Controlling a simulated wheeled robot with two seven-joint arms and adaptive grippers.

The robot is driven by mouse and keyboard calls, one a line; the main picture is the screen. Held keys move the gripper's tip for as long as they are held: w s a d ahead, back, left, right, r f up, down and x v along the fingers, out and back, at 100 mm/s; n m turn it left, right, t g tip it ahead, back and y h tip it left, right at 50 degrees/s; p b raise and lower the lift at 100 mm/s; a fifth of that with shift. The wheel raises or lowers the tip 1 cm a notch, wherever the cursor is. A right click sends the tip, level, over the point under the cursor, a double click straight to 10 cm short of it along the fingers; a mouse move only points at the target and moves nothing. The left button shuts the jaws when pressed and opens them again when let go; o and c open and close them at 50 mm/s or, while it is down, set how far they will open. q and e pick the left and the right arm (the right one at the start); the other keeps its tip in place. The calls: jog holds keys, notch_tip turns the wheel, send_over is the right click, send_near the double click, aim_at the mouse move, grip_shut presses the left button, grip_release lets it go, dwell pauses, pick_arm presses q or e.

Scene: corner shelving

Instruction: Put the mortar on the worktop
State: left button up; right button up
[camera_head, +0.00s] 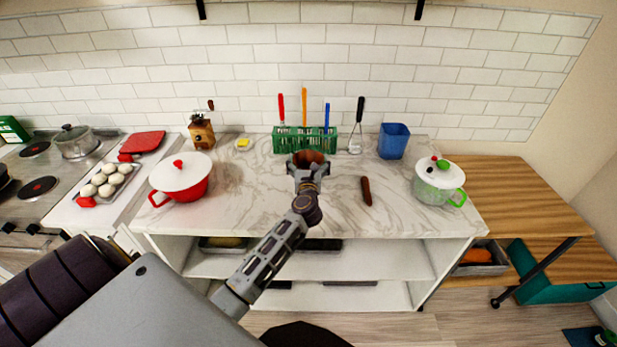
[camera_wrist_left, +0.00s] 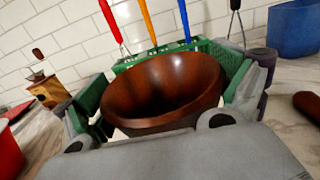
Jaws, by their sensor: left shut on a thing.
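The mortar is a dark reddish-brown wooden bowl (camera_head: 309,157), and it fills the middle of the left wrist view (camera_wrist_left: 163,90). My left gripper (camera_head: 308,169) is shut on it, with one finger on each side in the left wrist view. The bowl is over the back middle of the white marble worktop (camera_head: 250,205), just in front of the green basket. It is tilted in the wrist view, and I cannot tell whether its base touches the worktop. A brown pestle (camera_head: 366,190) lies on the worktop to its right. My right gripper is not in view.
The green basket (camera_head: 290,145) holds upright utensils. A blue container (camera_head: 393,141) and a whisk (camera_head: 357,125) are to its right. A red pot (camera_head: 182,184), a wooden grinder (camera_head: 201,131) and a white-lidded pot (camera_head: 438,190) stand towards the sides. The worktop's front is clear.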

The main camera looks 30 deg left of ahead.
aim_at(309, 162)
pick_arm(q)
jog(key=shift+f, duration=1.75)
jog(key=shift+f+b, duration=0.4)
jog(key=shift+f, duration=1.45)
jog(key=shift+f, duration=0.2)
jog(key=o, duration=0.9)
jog(key=shift+s+d+r, duration=0.1)
jog(key=shift+r, duration=0.05)
jog(key=shift+s+d, duration=0.35)
jog(key=shift+s, duration=0.25)
jog(key=shift+b+v, duration=0.9)
jog(key=shift+v, duration=4.3)
